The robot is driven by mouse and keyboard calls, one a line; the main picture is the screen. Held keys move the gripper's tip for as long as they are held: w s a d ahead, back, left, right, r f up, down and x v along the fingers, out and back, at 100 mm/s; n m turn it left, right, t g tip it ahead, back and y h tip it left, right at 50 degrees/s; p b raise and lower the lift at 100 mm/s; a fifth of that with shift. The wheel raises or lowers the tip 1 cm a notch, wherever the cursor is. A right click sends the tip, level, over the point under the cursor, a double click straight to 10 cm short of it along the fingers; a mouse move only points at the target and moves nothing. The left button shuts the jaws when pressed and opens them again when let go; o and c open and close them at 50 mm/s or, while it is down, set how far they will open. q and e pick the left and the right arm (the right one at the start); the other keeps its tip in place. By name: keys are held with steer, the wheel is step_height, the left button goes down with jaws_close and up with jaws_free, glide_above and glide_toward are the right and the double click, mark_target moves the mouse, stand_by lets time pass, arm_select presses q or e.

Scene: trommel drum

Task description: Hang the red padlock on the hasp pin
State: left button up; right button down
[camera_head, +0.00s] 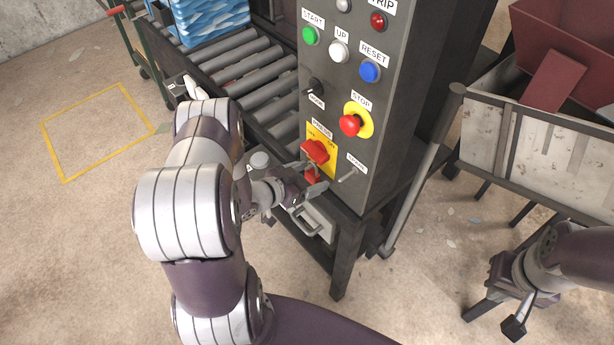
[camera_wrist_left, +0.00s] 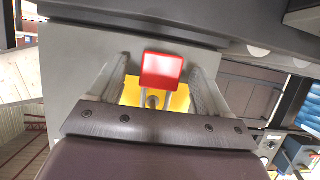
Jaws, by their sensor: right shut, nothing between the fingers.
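The red padlock (camera_head: 311,175) is just below the red rotary switch (camera_head: 315,151) on the yellow plate of the grey control cabinet. In the left wrist view the padlock (camera_wrist_left: 162,70) shows its red body and two pale shackle legs in front of the yellow plate (camera_wrist_left: 180,102). A round grey end, perhaps the hasp pin (camera_wrist_left: 153,102), shows between the legs; I cannot tell whether the shackle is seated on it. My left gripper (camera_head: 312,186) has its fingers (camera_wrist_left: 157,75) on either side of the padlock, with gaps visible. My right gripper (camera_head: 496,316) is shut and empty, low at the right.
The cabinet (camera_head: 345,90) carries several buttons, a stop button (camera_head: 351,125) and a small toggle lever (camera_head: 348,174) close right of my left gripper. A grey handled box (camera_head: 316,224) is below it. A roller conveyor (camera_head: 262,80) stands behind.

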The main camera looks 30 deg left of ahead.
arm_select(q)
steer(key=s+a+r+n+g+y+p, duration=0.1)
steer(key=s+a+r+n+g+y, duration=0.15)
steer(key=s+a+g, duration=0.5)
steer(key=s+a+r+n+g+y+p, duration=0.15)
steer(key=s+a+n+y, duration=0.25)
steer(key=s, duration=0.7)
steer(key=w+d+r+m+g+h+p, duration=0.1)
steer(key=w+d+r+m+g+p, duration=0.1)
steer(key=d+r, duration=1.4)
steer(key=w+d+p, duration=0.1)
steer(key=d, duration=0.2)
steer(key=shift+h, duration=0.25)
